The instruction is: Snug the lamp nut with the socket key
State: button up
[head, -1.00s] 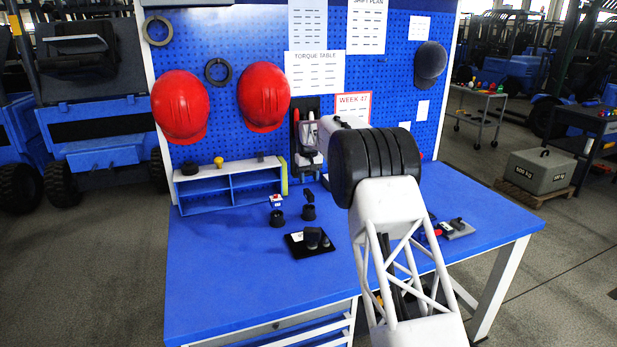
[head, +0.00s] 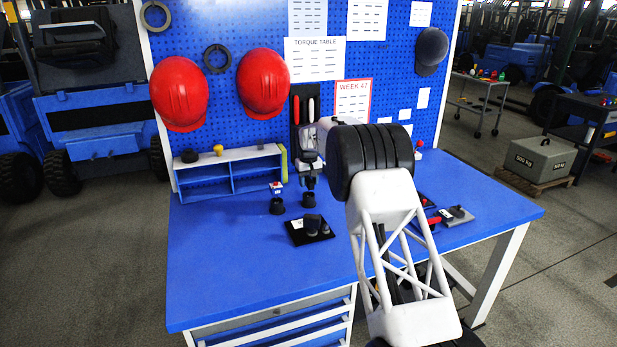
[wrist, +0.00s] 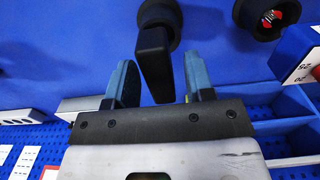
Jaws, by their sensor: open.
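My gripper (wrist: 160,82) is open in the wrist view, with one blue finger on each side of a black flat handle (wrist: 153,50). The handle, which looks like the socket key's, stands out of a round black holder (wrist: 160,14). It lies between the fingers, with gaps visible on both sides. In the head view my gripper (head: 310,181) is just above the right one of two black holders (head: 308,200), and the key is mostly hidden there. A black plate (head: 298,238) with dark stubs and a white label stands in front. I cannot tell which part is the lamp nut.
A second black holder (head: 277,207) is to the left, by a small white and red block (head: 276,188). A white-and-blue shelf (head: 230,170) stands behind. A grey plate with a dark part (head: 458,215) and a red-handled item (head: 436,218) lie right. The bench's front left is clear.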

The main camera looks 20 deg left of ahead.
jog(key=shift+f, duration=0.5)
grip_shut()
